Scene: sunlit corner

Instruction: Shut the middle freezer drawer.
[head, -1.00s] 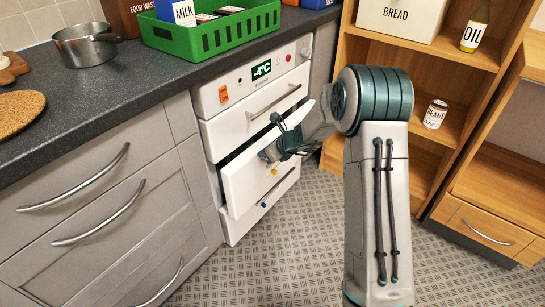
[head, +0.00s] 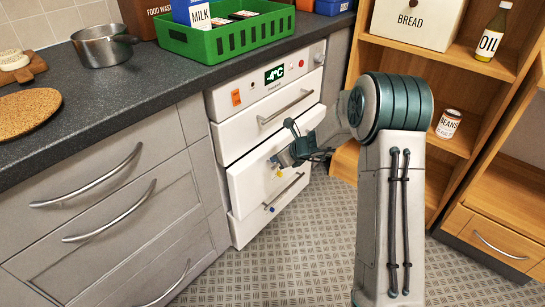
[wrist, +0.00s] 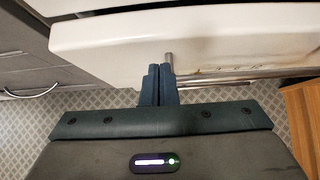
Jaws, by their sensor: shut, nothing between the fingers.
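The white freezer (head: 226,103) is set under the counter, with a -4°C display on its top panel. Its middle drawer (head: 250,185) stands a little proud of the drawers above and below. The drawer's white front also fills the top of the wrist view (wrist: 110,45). My gripper (head: 280,159) is in front of the middle drawer, fingers together and empty. In the wrist view the shut fingertips (wrist: 160,70) are at the lower edge of the white front, beside a short metal post. My gripper hides part of the front, and I cannot tell whether the fingertips touch it.
The top drawer (head: 255,132) looks shut. The bottom drawer (head: 245,231) is below. Grey cabinets (head: 105,215) with bar handles stand at the left. A wooden shelf unit (head: 455,143) stands at the right. The patterned floor (head: 310,240) in front is clear.

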